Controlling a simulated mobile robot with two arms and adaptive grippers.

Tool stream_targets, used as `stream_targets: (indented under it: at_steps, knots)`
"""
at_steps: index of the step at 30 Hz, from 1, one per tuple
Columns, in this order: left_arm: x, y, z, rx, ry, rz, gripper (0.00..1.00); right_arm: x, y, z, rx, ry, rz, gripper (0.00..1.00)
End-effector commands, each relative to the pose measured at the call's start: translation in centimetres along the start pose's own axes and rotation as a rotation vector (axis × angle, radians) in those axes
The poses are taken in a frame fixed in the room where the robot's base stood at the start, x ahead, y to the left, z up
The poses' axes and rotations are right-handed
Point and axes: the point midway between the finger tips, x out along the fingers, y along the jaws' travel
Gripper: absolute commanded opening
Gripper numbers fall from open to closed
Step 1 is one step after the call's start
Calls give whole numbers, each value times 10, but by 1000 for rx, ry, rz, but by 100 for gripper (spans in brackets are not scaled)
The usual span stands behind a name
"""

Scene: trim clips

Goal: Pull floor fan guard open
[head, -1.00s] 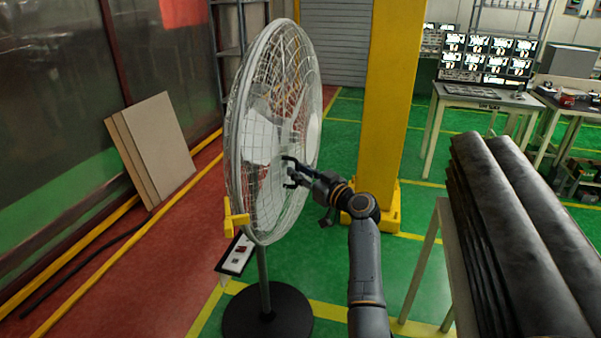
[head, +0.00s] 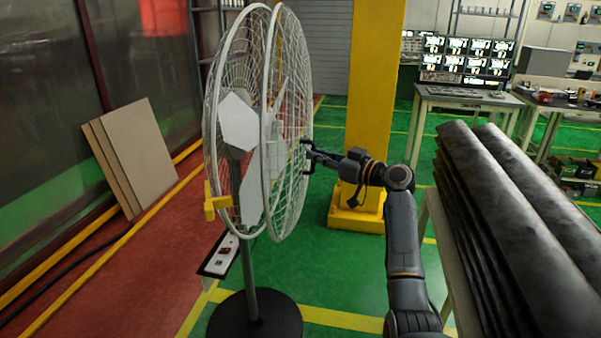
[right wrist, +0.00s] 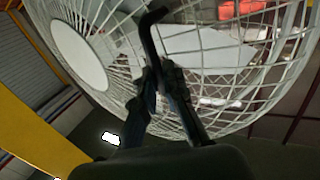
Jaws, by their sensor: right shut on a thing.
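The floor fan (head: 238,125) stands left of centre in the head view on a round black base (head: 254,316). Its front guard (head: 291,200), a white wire cage, is swung partly open, with a gap between its rim and the rear guard (head: 214,150). A yellow clip (head: 217,202) sits at the lower left rim. My right gripper (head: 308,158) is at the outer face of the front guard, shut on its wire. In the right wrist view the fingers (right wrist: 160,75) meet at the guard wires (right wrist: 222,75). My left gripper is not in view.
A yellow pillar (head: 375,90) stands behind my right arm. A table with dark rolled or folded sheets (head: 500,200) is close on the right. Boards (head: 130,160) lean at the left wall. A control box (head: 220,256) hangs on the fan stand. Green floor right of the fan is mostly clear.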

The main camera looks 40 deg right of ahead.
Motion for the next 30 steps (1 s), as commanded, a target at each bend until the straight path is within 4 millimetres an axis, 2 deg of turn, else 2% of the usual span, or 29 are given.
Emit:
stream_targets:
  at_steps: [1,8,15,21,30]
  knots:
    - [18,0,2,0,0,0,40,-7,9,9,-5,-6,-8,0]
    - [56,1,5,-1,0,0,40,-34,39,10,-4,-9,-67,0]
    - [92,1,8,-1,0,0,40,-71,83,6,-3,-9,-96,0]
    - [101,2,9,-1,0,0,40,-90,104,2,0,-6,-98,0]
    - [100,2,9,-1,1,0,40,-92,105,1,0,-7,-100,0]
